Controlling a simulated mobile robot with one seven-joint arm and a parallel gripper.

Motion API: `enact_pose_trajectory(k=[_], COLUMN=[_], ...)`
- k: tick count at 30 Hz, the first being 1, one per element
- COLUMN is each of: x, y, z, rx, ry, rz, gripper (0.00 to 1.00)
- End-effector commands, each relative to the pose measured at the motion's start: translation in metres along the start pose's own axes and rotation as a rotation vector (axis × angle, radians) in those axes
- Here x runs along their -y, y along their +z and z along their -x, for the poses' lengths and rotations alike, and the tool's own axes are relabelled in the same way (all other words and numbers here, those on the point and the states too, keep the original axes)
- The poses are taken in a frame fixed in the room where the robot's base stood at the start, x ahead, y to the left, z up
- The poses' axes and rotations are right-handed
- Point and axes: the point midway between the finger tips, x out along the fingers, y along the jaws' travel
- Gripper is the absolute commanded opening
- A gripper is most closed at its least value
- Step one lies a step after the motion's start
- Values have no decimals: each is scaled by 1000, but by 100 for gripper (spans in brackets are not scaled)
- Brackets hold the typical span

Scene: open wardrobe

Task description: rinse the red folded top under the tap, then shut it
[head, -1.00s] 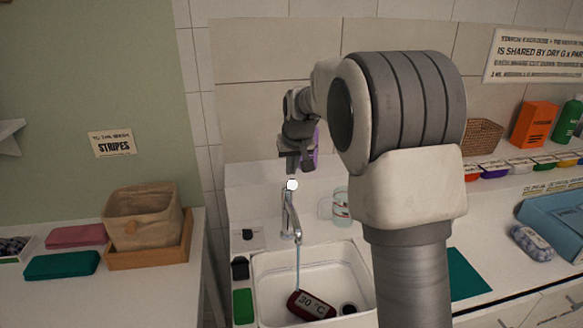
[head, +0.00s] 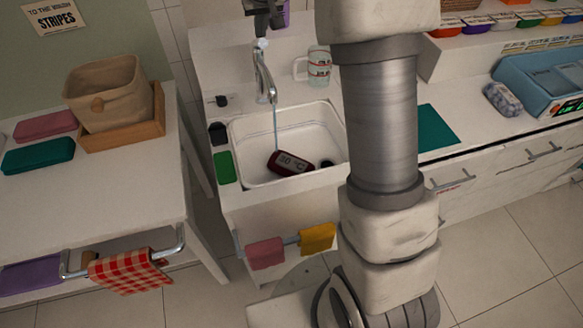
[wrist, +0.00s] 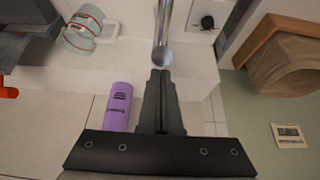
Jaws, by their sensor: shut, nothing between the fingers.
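The red folded top (head: 288,163), dark red with "30 °C" on it, lies in the white sink basin (head: 240,140). The tap (head: 265,82) is running; a thin stream of water (head: 276,122) falls toward the top's left end. My gripper (head: 262,32) is just above the pale knob on top of the tap, mostly cut off by the head view's upper edge. In the wrist view my gripper's fingers (wrist: 160,76) are together and empty, pointing at the tap's round knob (wrist: 162,57). I cannot tell whether they touch it.
A green sponge-like block (head: 224,167) lies left of the basin. A teal cloth (head: 437,128) lies on the counter to the right.

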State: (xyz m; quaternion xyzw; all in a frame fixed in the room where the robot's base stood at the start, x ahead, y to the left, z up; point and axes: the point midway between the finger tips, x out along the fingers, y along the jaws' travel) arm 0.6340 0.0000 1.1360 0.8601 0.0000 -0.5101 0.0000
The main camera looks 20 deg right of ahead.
Motion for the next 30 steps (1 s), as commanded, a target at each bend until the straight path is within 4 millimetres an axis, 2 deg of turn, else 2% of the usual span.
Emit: enact_pose_trajectory(k=[1,4,30], x=[0,0,0], y=[8,16,-23], z=[-14,-28,41], rx=[3,1,-1], ry=[0,0,0], rz=[0,0,0], gripper=[0,0,0])
